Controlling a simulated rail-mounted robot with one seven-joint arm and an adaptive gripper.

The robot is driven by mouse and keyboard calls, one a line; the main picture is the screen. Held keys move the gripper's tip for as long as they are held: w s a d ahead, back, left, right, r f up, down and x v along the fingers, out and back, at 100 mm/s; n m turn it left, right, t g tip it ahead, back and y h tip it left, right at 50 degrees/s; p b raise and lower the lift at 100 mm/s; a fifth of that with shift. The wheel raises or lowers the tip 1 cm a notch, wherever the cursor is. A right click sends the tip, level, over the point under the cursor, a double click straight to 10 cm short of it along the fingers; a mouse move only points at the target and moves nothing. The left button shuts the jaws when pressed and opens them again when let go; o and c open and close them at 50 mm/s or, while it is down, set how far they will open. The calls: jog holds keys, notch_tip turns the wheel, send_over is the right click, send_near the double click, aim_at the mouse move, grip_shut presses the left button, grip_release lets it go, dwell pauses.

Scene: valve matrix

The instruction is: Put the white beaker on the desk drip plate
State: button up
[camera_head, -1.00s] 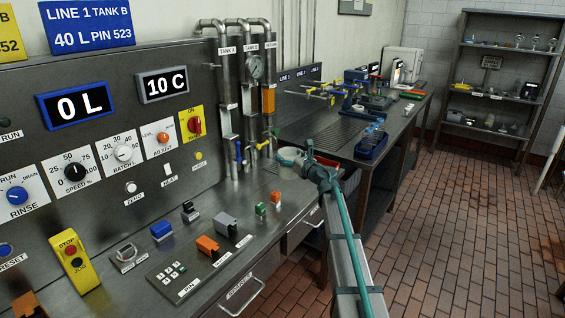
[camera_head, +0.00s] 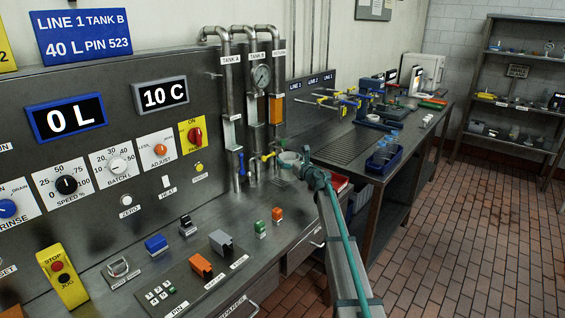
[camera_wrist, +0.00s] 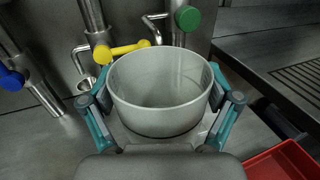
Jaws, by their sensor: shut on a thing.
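The white beaker (camera_wrist: 160,118) is upright and its open top faces the wrist camera; I see no liquid in it. My gripper (camera_wrist: 160,112) is shut on it, with a teal finger on each side of the wall. In the head view the beaker (camera_head: 291,159) is small, at the end of my arm (camera_head: 316,176), beside the pipes at the counter's right end. A slotted drip plate (camera_head: 348,143) lies on the desk behind and to the right. It also shows at the right edge of the wrist view (camera_wrist: 300,80). Whether the beaker touches the counter is unclear.
A red bin (camera_wrist: 282,163) sits at lower right. A blue tray (camera_head: 382,160) with bottles stands on the desk's front edge.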

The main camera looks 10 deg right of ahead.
jog(key=shift+w+a+f, duration=0.25)
jog(key=shift+w, duration=0.3)
jog(key=shift+w+a+f, duration=0.25)
jog(key=shift+w, duration=0.3)
jog(key=w+f, duration=0.1)
jog(key=w+a+f+p, duration=0.1)
jog(key=shift+w, duration=0.3)
jog(key=shift+f, duration=0.2)
jog(key=shift+a, duration=0.1)
jog(key=shift+f, duration=0.2)
jog(key=o, duration=0.9)
jog(key=shift+r, duration=0.2)
